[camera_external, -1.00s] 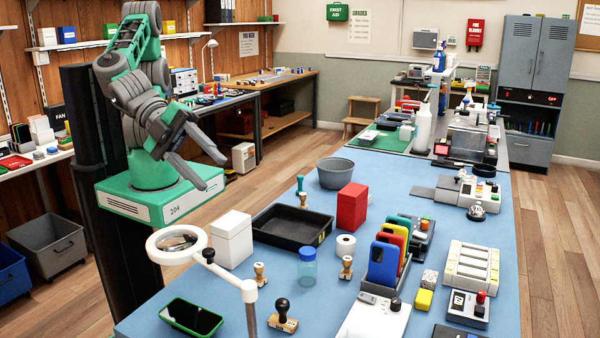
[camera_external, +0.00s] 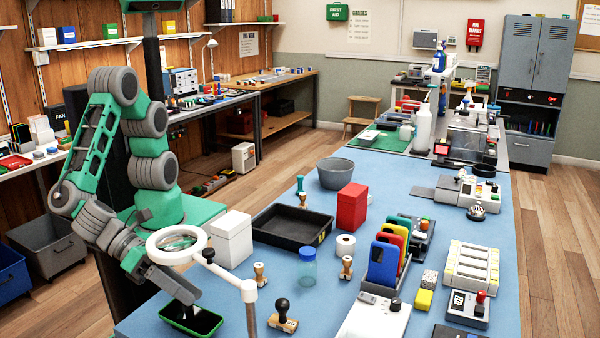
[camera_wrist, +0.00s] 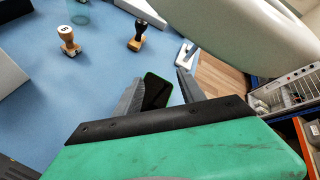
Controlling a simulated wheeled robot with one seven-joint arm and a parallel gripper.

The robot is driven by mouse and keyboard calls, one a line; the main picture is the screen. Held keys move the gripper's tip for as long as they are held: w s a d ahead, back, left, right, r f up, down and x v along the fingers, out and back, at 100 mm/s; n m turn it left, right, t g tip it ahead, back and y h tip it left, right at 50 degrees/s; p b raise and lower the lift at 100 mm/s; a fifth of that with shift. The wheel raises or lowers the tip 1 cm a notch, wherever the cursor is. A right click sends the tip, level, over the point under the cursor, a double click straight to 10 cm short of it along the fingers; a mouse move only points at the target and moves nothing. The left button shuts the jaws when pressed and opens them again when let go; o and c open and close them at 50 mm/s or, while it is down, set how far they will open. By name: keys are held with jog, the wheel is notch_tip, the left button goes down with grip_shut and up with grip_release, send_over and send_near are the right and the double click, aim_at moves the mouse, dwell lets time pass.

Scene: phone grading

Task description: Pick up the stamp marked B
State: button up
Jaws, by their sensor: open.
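Several stamps stand on the blue table. A wooden stamp (camera_external: 260,274) is right of the white box, and another (camera_external: 346,267) is right of the clear jar. A black-handled stamp (camera_external: 283,316) is near the front; it also shows in the wrist view (camera_wrist: 138,35). A further stamp (camera_external: 302,194) stands behind the black tray. In the wrist view, a wooden stamp (camera_wrist: 68,42) has a pale top with a mark I cannot read surely as B.
The ring magnifier (camera_external: 180,258) on its post (camera_external: 250,310) stands close to my gripper. A white box (camera_external: 232,240), black tray (camera_external: 290,228), clear jar (camera_external: 307,268) and coloured phone rack (camera_external: 384,264) crowd the stamps.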

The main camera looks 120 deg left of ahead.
aim_at(271, 282)
jog(key=a+f+y, duration=0.1)
jog(key=a+y, duration=0.1)
jog(key=a, duration=0.4)
jog(key=w+a+f+g+y+p, duration=0.1)
jog(key=a+y, duration=0.1)
jog(key=a, duration=0.3)
jog(key=a+f+m+y+p, duration=0.1)
jog(key=a+y, duration=0.2)
jog(key=a, duration=0.3)
jog(key=shift+w+a+f, duration=0.2)
jog(key=shift+a, duration=0.15)
jog(key=shift+g, duration=0.3)
jog(key=x, duration=0.7)
jog(key=shift+w+d+f, duration=0.15)
jog(key=shift+w, duration=0.15)
jog(key=shift+c, duration=0.5)
grip_shut()
